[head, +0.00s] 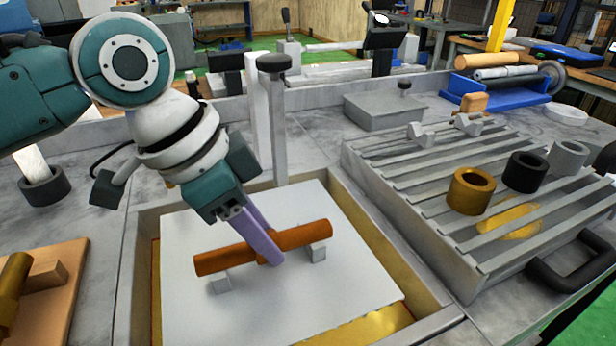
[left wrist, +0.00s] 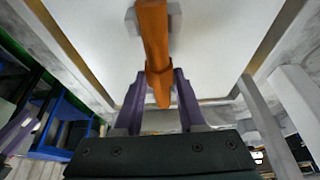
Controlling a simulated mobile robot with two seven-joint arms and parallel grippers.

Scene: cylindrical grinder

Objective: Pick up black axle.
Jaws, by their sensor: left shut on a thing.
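My left gripper (head: 262,248) reaches down from the upper left with its purple fingers shut on an orange-brown axle (head: 300,236). The axle lies across the white plate, at or just above two small grey blocks (head: 318,252); I cannot tell if it touches them. In the left wrist view the orange-brown axle (left wrist: 155,45) runs between the fingers (left wrist: 158,90). My right gripper is not in view.
The white plate (head: 185,300) sits in a recessed bay with raised edges. A grey post (head: 275,130) stands close behind the gripper. A slatted rack (head: 400,165) on the right carries brass, black and grey rings. A wooden board (head: 60,290) lies at the left.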

